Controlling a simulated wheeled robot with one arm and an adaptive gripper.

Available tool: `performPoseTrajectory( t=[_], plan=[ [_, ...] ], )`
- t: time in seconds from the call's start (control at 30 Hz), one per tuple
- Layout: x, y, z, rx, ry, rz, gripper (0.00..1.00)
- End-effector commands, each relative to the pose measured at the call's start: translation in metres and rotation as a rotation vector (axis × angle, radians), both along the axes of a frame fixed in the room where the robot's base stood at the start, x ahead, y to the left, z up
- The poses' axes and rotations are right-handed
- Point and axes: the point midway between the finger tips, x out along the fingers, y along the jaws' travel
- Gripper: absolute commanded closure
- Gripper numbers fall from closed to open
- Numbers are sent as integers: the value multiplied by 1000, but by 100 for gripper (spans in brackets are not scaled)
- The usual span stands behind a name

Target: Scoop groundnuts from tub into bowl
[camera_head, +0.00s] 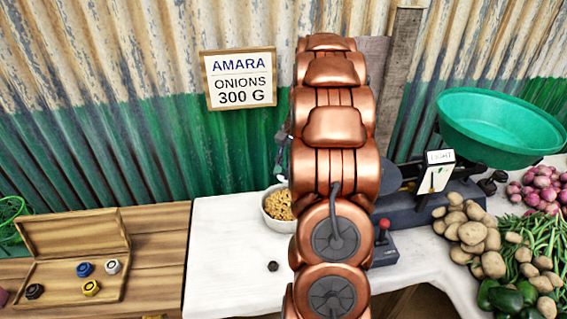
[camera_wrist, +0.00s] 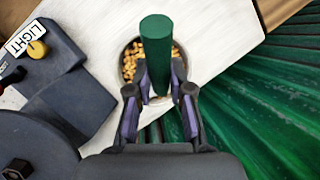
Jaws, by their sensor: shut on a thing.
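The pale tub (camera_head: 279,226) holds tan groundnuts (camera_head: 280,206) and stands on the white table, partly hidden by my arm. The groundnuts also show in the wrist view (camera_wrist: 130,63). My gripper (camera_wrist: 161,92) is shut on a green cylinder (camera_wrist: 156,50), which overlaps the tub in the wrist view. I cannot tell whether the cylinder is the scoop's handle or whether it touches the nuts; its lower end is hidden. A wide green bowl (camera_head: 500,125) sits high on the scale at the right and looks empty.
The dark scale (camera_head: 405,212) with its "LIGHT" indicator (camera_head: 438,172) stands right of my arm. Potatoes (camera_head: 470,236), onions (camera_head: 540,188) and green vegetables crowd the right. An open wooden weight box (camera_head: 75,240) lies left. A small dark weight (camera_head: 272,266) is on the white table. A corrugated wall stands behind.

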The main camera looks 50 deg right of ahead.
Motion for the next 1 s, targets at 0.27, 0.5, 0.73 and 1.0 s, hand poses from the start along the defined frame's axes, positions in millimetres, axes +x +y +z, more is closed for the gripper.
performPoseTrajectory(
  t=[0.27, 0.5, 0.73, 1.0],
  plan=[
    [0, 0, -10, 1, 0, -1, 100],
    [-1, 0, -27, 3, 1, -1, 100],
    [-1, 1, -46, 3, 2, -1, 100],
    [0, 0, -67, 0, 0, 0, 100]
  ],
)
